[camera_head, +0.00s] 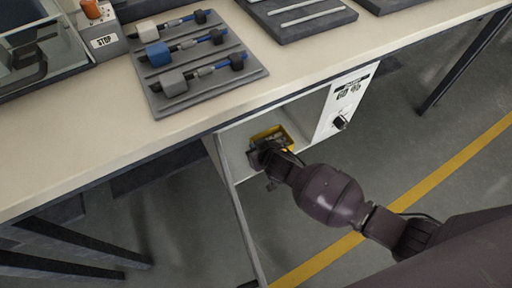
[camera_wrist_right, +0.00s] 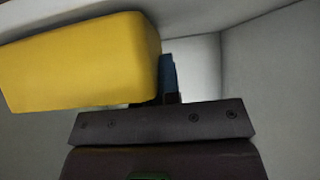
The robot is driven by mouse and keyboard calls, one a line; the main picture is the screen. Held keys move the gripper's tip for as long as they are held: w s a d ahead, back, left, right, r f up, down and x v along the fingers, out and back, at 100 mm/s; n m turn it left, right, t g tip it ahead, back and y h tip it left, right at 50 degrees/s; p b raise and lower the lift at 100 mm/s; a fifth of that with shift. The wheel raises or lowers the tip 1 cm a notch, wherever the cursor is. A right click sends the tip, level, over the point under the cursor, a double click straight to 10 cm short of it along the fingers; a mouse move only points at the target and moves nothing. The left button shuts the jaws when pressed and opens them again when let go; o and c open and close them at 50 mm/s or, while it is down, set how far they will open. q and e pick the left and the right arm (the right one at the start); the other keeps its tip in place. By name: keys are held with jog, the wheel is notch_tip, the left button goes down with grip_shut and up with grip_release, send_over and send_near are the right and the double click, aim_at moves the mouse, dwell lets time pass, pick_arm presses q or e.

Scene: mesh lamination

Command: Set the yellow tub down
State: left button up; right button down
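The yellow tub (camera_head: 270,133) is inside an open white cabinet (camera_head: 237,147) under the table edge, partly hidden by my right gripper (camera_head: 268,150). In the right wrist view the tub (camera_wrist_right: 80,62) fills the upper left, close to the camera and slightly tilted in the picture. One blue-padded finger of my right gripper (camera_wrist_right: 168,78) lies against the tub's right end; the other finger is hidden behind the tub. The gripper appears shut on the tub. Whether the tub's underside touches the cabinet floor cannot be seen. My left gripper is not in view.
The cabinet's open door (camera_head: 240,215) stands out at the left of my arm, and its control panel (camera_head: 345,100) is at the right. The table (camera_head: 110,130) above carries a grey tool tray (camera_head: 250,72), a STOP button box (camera_head: 100,35) and dark trays (camera_head: 295,30).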

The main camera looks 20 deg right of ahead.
jog(key=shift+f, duration=0.15)
jog(key=c, duration=1.3)
grip_release()
jog(key=shift+r, duration=0.3)
pick_arm(q)
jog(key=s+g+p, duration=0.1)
jog(key=p, duration=0.3)
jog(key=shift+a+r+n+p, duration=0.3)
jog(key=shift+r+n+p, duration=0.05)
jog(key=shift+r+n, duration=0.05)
pick_arm(e)
jog(key=v, duration=1.2)
jog(key=shift+f, duration=0.1)
jog(key=shift+s+f, duration=0.1)
